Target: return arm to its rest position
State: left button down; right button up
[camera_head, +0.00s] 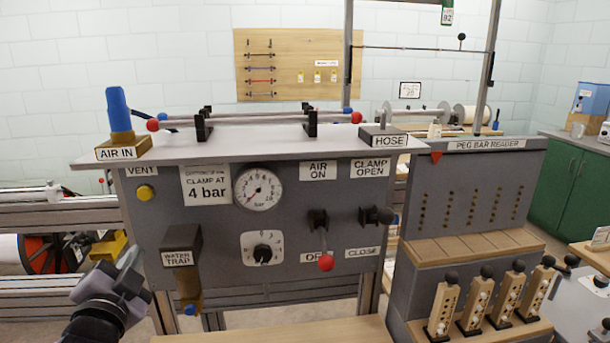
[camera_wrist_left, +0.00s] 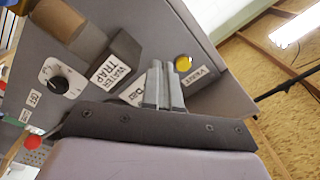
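My left gripper (camera_head: 122,272) is at the lower left in the head view, in front of the grey control panel (camera_head: 215,222) and left of the water trap (camera_head: 182,247). Its two grey fingers also show in the left wrist view (camera_wrist_left: 164,84). They lie side by side with no visible gap and nothing between them, so the gripper looks shut and empty. The wrist view shows the panel behind them, with the yellow vent button (camera_wrist_left: 183,63) and the water trap label (camera_wrist_left: 110,76). I see no contact with the panel. My right arm and gripper are not in view.
A red-knobbed lever (camera_head: 326,262) hangs down by the OFF label. A black clamp lever (camera_head: 375,215) sits to its right. A gauge (camera_head: 259,189) and a dial (camera_head: 263,252) are on the panel. The peg bar reader (camera_head: 470,195) stands right. Metal rails (camera_head: 50,217) run behind my gripper.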

pick_arm(q)
jog(key=s+d+f+n+g+h, duration=0.3)
jog(key=s+f+g, duration=0.55)
jog(key=f, duration=0.75)
jog(key=s+d+f+n+g+h, duration=0.1)
jog(key=s+d+f+g, duration=0.25)
jog(key=s, duration=0.55)
jog(key=s+d+f+n+g+h, duration=0.1)
jog(key=s+d+f+n+g, duration=0.3)
jog(key=s, duration=0.6)
jog(key=w+d+f+m+t+h, duration=0.1)
jog(key=w+d+f+m+t, duration=0.1)
jog(key=w+f+t, duration=0.4)
jog(key=shift+w+f+m+t+h, duration=0.3)
jog(key=shift+f+t, duration=1.1)
jog(key=shift+f, duration=0.5)
jog(key=c, duration=1.8)
grip_release()
